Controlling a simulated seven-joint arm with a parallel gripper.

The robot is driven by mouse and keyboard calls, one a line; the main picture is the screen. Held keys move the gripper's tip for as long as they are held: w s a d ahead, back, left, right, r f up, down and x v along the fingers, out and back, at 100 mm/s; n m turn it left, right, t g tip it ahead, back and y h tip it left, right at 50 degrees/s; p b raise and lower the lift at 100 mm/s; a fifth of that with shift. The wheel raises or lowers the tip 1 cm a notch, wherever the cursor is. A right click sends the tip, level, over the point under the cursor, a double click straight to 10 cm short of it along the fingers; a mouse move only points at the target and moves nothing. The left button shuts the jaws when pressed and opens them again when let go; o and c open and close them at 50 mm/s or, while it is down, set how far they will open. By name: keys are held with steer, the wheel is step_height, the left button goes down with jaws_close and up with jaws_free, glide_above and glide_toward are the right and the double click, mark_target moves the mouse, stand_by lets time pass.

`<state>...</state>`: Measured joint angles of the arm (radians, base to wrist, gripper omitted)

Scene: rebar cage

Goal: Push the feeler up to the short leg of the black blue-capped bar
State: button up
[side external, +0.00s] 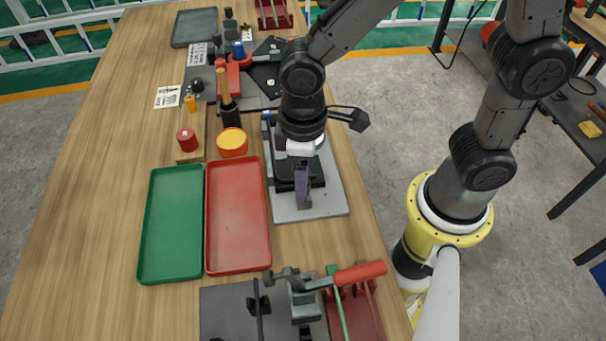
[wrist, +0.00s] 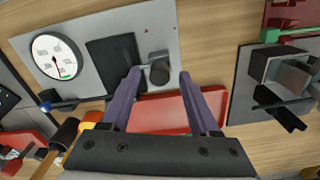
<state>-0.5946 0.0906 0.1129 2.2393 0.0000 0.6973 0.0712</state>
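My gripper (wrist: 160,73) is open, its two purple fingers apart. It also shows in the side view (side external: 303,187), over the near end of a light grey plate (side external: 325,208). In the wrist view the plate (wrist: 90,25) carries a round dial gauge, a black block (wrist: 112,60) and a dark grey knob (wrist: 158,70). The knob shows between the fingertips with gaps either side; it may be the feeler, but I cannot be sure.
A red tray (side external: 207,245) and a green tray (side external: 143,250) lie left of the plate. A dark fixture with a red-handled clamp (side external: 360,273) stands nearer the camera. The table's left side is clear.

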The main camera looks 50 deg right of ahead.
steer(key=shift+r, duration=0.1)
step_height(320, 180, up, 14)
stand_by(0.6)
steer(key=shift+f, duration=0.2)
steer(key=s+d+r+m+t, duration=0.1)
steer(key=d+r+m, duration=0.1)
steer(key=d, duration=0.3)
steer(key=s+d+r+m+t, duration=0.2)
steer(key=d, duration=0.4)
steer(key=s+d+f+m+t, duration=0.2)
steer(key=s+d+f, duration=0.2)
steer(key=d, duration=0.1)
steer(key=shift+s+d+t, duration=0.15)
steer(key=shift+s+t, duration=0.15)
steer(key=shift+s, duration=0.05)
